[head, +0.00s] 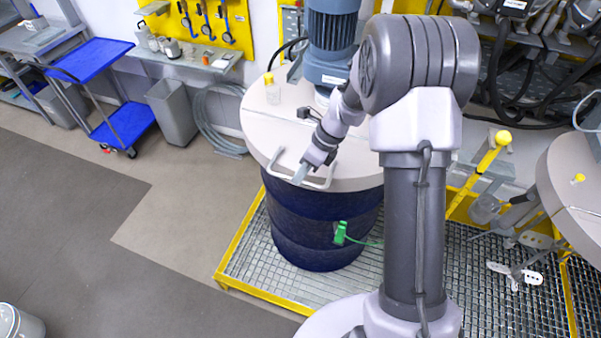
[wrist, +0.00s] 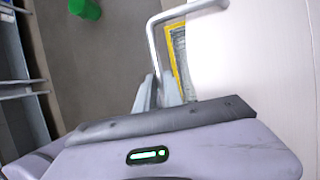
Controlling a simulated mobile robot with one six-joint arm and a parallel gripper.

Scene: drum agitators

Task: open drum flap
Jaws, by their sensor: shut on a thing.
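The blue drum (head: 300,215) stands on a yellow-edged grating, with a light grey lid (head: 262,120) on top. A U-shaped pale handle (head: 275,160) sits at the lid's front edge, and it also shows in the wrist view (wrist: 152,38). I cannot make out the flap's own outline clearly; the lid looks flat and closed at the handle. My gripper (head: 300,174) is at the handle. In the wrist view my gripper (wrist: 160,88) has its two fingers around the handle bar, shut on it. The wrist body hides the nearer part of the handle.
A green clamp (head: 341,233) hangs at the drum's side. Another drum lid (head: 575,200) is at right. The floor at left is clear.

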